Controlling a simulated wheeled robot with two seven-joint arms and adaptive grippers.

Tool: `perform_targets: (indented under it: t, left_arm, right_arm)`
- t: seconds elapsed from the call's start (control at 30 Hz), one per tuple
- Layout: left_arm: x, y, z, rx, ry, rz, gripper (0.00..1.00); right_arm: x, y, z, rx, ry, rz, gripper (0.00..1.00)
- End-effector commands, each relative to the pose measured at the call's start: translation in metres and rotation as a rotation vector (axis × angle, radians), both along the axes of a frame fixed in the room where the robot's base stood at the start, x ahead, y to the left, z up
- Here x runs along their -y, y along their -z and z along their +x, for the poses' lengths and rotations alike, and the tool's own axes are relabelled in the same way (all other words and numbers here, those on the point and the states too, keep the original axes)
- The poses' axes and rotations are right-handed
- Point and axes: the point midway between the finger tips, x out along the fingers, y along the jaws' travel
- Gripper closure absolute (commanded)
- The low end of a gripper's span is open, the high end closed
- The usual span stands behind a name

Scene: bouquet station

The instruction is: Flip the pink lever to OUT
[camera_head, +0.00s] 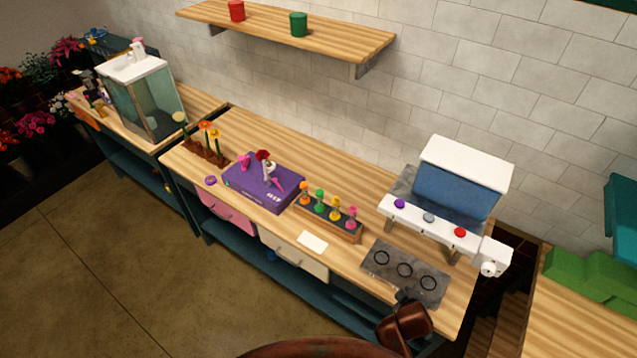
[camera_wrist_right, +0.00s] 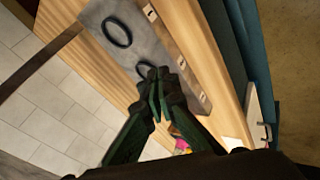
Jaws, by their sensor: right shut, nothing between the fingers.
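The pink lever (camera_head: 351,213) is the rightmost in a row of round-topped coloured levers on a wooden block with a dark top (camera_head: 330,221), mid-counter in the head view. Which way it leans is too small to tell. In the wrist view a pink patch (camera_wrist_right: 182,145), probably this lever, shows small beyond the fingers. My right gripper (camera_head: 404,297) is at the counter's front edge, by the grey slab, to the right of and nearer than the lever block, apart from it. Its fingers (camera_wrist_right: 160,84) are shut and empty. My left gripper is out of view.
The grey slab with black rings (camera_head: 408,270) lies between my right gripper and the blue-and-white machine (camera_head: 460,184). A white card (camera_head: 312,242) lies before the lever block. A purple box (camera_head: 262,184) with small pink and red items stands left of the block.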

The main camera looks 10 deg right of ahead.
Motion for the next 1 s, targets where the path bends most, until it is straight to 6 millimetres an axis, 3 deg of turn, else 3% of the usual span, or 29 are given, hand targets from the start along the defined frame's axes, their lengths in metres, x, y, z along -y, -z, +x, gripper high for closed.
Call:
perform_targets:
  t: [0.2,0.4,0.5,0.73,0.9,1.0]
  left_arm:
    - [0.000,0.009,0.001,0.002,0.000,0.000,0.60]
    - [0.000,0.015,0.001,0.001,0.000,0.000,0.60]
    - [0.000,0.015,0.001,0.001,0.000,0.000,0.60]
    - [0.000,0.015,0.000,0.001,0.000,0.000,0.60]
    - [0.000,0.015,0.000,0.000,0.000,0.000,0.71]
    - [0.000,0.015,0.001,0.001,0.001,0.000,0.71]
  right_arm:
    - [-0.017,-0.020,0.083,0.068,-0.274,-0.347,1.00]
    - [-0.049,-0.041,0.144,0.105,-0.506,-0.656,1.00]
    - [-0.057,-0.047,0.154,0.110,-0.550,-0.720,1.00]
    - [-0.058,-0.048,0.155,0.110,-0.557,-0.729,1.00]
    - [-0.058,-0.048,0.155,0.110,-0.556,-0.727,1.00]
    - [-0.059,-0.048,0.155,0.110,-0.557,-0.726,1.00]
